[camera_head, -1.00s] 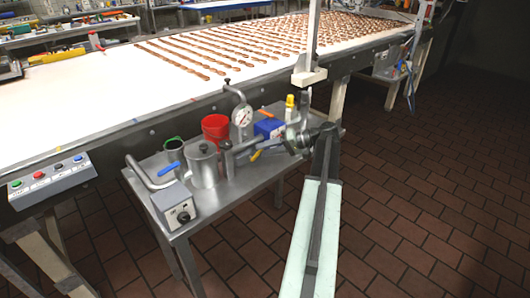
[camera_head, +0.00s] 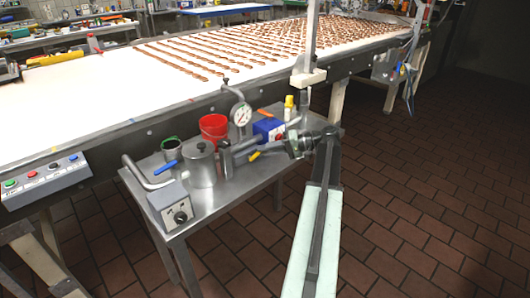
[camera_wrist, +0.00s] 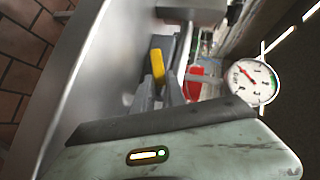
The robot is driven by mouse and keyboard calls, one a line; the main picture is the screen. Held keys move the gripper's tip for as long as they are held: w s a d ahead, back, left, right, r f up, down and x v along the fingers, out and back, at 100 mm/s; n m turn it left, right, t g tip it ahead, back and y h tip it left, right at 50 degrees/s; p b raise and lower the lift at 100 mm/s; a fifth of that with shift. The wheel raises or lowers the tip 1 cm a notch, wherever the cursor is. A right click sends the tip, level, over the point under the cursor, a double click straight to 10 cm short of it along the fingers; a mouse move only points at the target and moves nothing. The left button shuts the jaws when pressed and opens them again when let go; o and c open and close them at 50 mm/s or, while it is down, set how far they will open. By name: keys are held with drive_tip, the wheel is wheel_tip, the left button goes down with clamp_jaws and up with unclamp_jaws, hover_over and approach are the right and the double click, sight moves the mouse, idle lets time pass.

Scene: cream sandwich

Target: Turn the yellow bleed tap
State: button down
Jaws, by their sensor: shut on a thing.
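The yellow bleed tap (camera_head: 254,156) shows as a small yellow lever beside the steel pipework on the side table. In the wrist view the yellow tap (camera_wrist: 157,66) stands between the tips of my two dark fingers. My gripper (camera_head: 264,152) reaches in from the right and is shut on the tap lever. It also shows in the wrist view (camera_wrist: 159,84). The tap's base is hidden behind the fingers and pipework.
The steel side table (camera_head: 232,192) holds a red cup (camera_head: 213,128), a lidded steel pot (camera_head: 200,165), a blue-handled valve (camera_head: 167,167), a blue box (camera_head: 267,129) and a pressure gauge (camera_head: 241,114). The conveyor (camera_head: 90,95) runs behind. The floor at right is clear.

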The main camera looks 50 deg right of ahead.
drive_tip(key=c, duration=1.4)
unclamp_jaws()
drive_tip(key=shift+o, duration=0.2)
drive_tip(key=p+v, duration=0.2)
drive_tip(key=v, duration=0.5)
drive_tip(key=shift+w+r, duration=0.1)
drive_tip(key=shift+s+d, duration=0.25)
drive_tip(key=shift+s, duration=0.15)
